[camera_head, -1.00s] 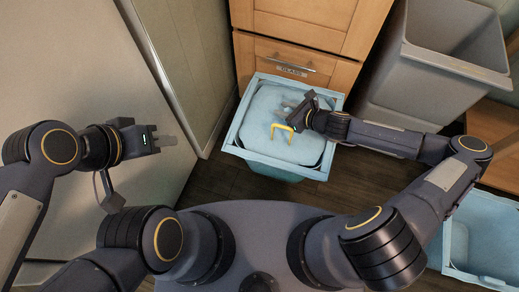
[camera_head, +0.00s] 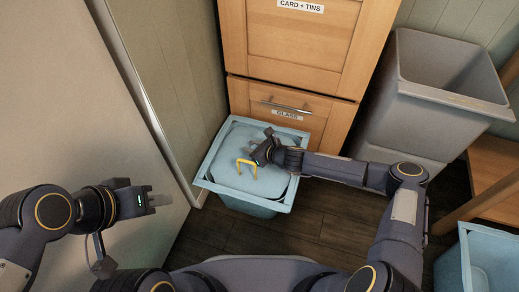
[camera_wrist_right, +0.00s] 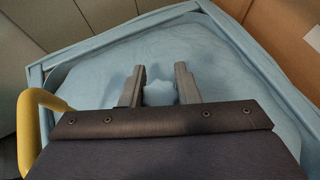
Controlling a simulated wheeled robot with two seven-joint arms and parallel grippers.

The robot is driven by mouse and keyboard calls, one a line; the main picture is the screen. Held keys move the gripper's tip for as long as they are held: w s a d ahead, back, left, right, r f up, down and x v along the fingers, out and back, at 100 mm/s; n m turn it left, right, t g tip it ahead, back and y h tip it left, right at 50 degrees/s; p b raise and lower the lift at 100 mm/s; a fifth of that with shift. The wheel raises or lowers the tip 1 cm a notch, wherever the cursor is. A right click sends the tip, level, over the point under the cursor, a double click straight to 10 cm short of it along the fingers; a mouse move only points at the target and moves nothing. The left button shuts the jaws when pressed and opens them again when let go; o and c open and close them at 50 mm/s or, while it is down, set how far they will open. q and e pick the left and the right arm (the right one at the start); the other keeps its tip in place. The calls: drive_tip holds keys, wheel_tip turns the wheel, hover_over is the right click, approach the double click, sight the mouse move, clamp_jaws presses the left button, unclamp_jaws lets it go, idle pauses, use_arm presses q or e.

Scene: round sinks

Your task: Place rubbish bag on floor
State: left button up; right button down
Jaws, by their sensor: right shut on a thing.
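The rubbish bag (camera_head: 232,177) is pale blue and fills a light blue bin (camera_head: 206,168) on the floor in front of the wooden drawers. A yellow handle (camera_head: 252,163) arches over the bag; it also shows at the left of the right wrist view (camera_wrist_right: 32,120). My right gripper (camera_head: 262,152) is over the bag, shut on a bunched pale blue tuft of it (camera_wrist_right: 160,92), which shows between the fingers in the right wrist view. The bag is still inside the bin. My left gripper (camera_head: 160,200) hangs empty at the left; its finger gap is unclear.
Wooden drawers labelled glass (camera_head: 290,103) stand right behind the bin. Grey bins (camera_head: 430,110) stand at the back right. Another light blue bin (camera_head: 485,262) is at the lower right. Dark wooden floor (camera_head: 320,222) is clear between them. A pale panel (camera_head: 65,90) stands at the left.

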drive_tip(key=shift+w+a+f, duration=0.35)
drive_tip(key=shift+a+f, duration=0.1)
drive_tip(key=shift+f, duration=0.05)
drive_tip(key=shift+w+a+f+b, duration=0.15)
drive_tip(key=shift+f+b, duration=1.05)
drive_tip(key=shift+f, duration=0.7)
drive_tip(key=c, duration=1.1)
unclamp_jaws()
drive_tip(key=p+v, duration=0.3)
drive_tip(key=v, duration=0.8)
drive_tip(key=shift+p, duration=0.4)
drive_tip(key=shift+s+d+r, duration=0.25)
drive_tip(key=shift+s+d, duration=0.1)
drive_tip(key=shift+s, duration=0.05)
